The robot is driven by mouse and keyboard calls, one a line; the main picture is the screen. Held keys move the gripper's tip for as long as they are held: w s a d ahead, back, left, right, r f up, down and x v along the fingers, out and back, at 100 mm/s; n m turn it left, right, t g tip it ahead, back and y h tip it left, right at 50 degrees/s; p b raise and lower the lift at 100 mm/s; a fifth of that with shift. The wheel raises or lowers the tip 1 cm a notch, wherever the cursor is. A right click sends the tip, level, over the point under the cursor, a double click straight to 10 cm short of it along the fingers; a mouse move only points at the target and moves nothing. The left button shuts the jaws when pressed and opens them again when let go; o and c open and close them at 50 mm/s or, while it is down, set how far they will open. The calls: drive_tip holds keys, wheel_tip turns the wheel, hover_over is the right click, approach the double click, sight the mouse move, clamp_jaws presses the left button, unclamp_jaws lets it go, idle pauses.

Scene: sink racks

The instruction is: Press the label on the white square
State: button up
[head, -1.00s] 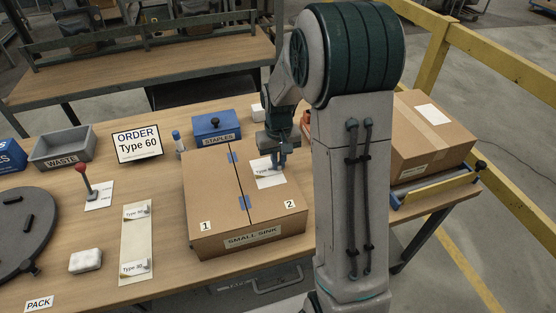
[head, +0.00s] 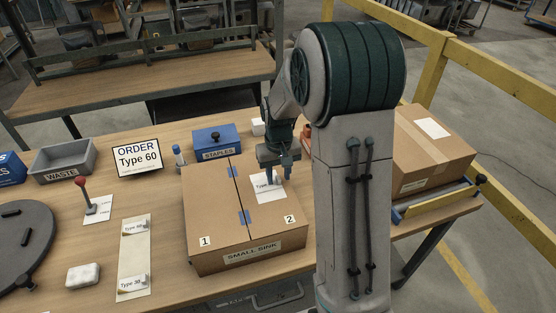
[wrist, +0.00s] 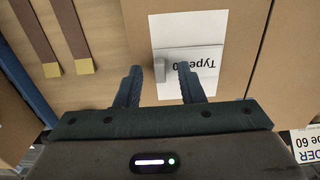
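The white square (wrist: 188,28) lies on the right half of the top of the closed cardboard box (head: 213,212). The label (wrist: 203,66), a white card reading "Type 60" upside down in the wrist view, lies over part of the square. A small grey tab (wrist: 161,68) stands at the label's edge. My gripper (head: 279,178) is just above the label in the head view. In the wrist view its two dark fingers (wrist: 159,70) are apart, one on each side of the tab, with gaps. In the head view the gripper hides part of the square.
A label strip (head: 134,255) with tabbed labels lies left of the box. A red-knobbed stand (head: 88,197), white block (head: 83,275), order sign (head: 136,155), staples box (head: 215,143) and waste bin (head: 64,160) share the table. Another carton (head: 425,160) stands at the right.

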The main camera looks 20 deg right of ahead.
wheel_tip(320, 180, up, 13)
drive_tip(key=s+a+t, duration=0.1)
drive_tip(key=s, duration=0.9)
drive_tip(key=s+a+t, duration=0.2)
drive_tip(key=s, duration=0.9)
drive_tip(key=shift+a+f+b, duration=0.3)
drive_tip(key=shift+f, duration=0.15)
idle(0.5)
